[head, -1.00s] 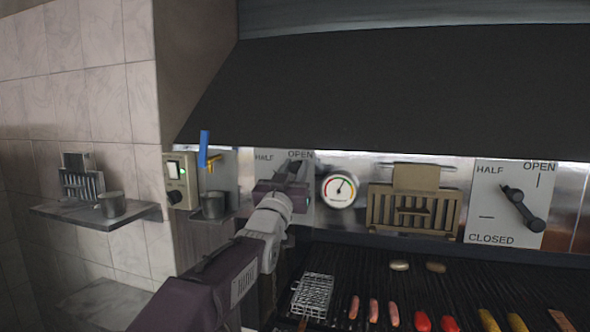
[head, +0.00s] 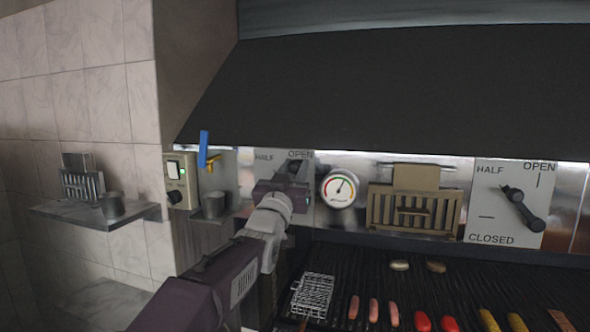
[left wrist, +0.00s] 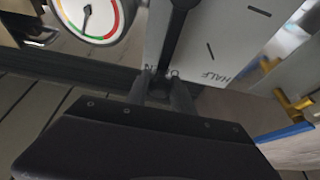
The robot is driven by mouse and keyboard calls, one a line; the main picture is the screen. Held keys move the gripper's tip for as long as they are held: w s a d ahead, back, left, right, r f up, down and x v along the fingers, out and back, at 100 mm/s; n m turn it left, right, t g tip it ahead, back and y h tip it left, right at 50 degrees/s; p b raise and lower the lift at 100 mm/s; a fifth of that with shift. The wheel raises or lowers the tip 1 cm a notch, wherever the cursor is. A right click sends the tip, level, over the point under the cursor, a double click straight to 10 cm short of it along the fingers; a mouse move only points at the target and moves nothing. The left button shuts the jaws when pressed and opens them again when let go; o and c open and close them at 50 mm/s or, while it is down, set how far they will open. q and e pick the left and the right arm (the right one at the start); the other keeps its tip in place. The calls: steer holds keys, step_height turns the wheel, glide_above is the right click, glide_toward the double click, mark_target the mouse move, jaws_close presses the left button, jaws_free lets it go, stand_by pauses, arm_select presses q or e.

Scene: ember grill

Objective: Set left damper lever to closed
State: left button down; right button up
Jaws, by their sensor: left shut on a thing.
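The left damper plate (head: 266,166) is on the back wall, with HALF and OPEN labels visible; its lower part is hidden behind my left gripper (head: 292,184). In the left wrist view the dark left damper lever (left wrist: 178,38) runs down between the fingers of my left gripper (left wrist: 163,88), which is shut on its end. The gripped end lies by the OPEN label, and the HALF label with a tick mark lies to the right of it. My right gripper is not in view.
Right of the plate are a round gauge (head: 339,188), a slatted vent (head: 388,209) and the right damper lever (head: 522,207). Left are a blue-handled gas valve (head: 204,150) and a metal cup (head: 213,205). Sausages and peppers lie on the grill (head: 385,280) below.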

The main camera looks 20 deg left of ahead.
arm_select(q)
steer(key=a+f+n+g+y, duration=0.5)
steer(key=a+f+n, duration=0.5)
steer(key=n, duration=1.2)
steer(key=shift+w+f+n+g+y, duration=0.2)
steer(key=shift+n+g+y, duration=0.1)
steer(key=shift+y, duration=0.8)
steer(key=shift+f, duration=0.1)
steer(key=c, duration=1.1)
jaws_free()
